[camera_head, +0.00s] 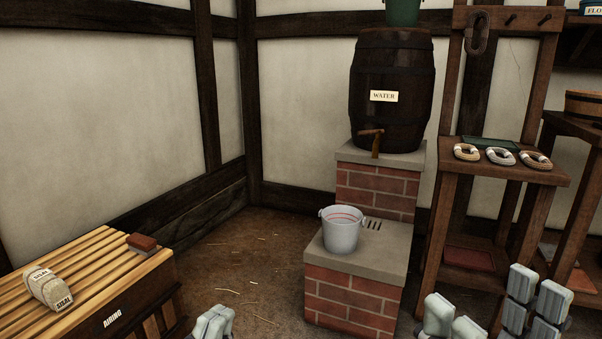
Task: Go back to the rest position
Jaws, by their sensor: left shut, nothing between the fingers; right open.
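My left gripper (214,322) is at the bottom edge, low in front of the floor, between the slatted bench and the brick step. Its grey fingers are together and hold nothing. My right gripper (492,312) is at the bottom right, in front of the wooden stand. Its grey finger pads are spread apart with nothing seen between them. Most of both arms is out of the picture.
A slatted bench (98,264) at left bears a wrapped sisal bundle (48,288) and a brown block (142,242). A grey bucket (341,233) stands on the brick step (350,298) below the water barrel (392,120). The wooden stand (450,210) bears rope coils (500,156). Open floor (262,262) lies between.

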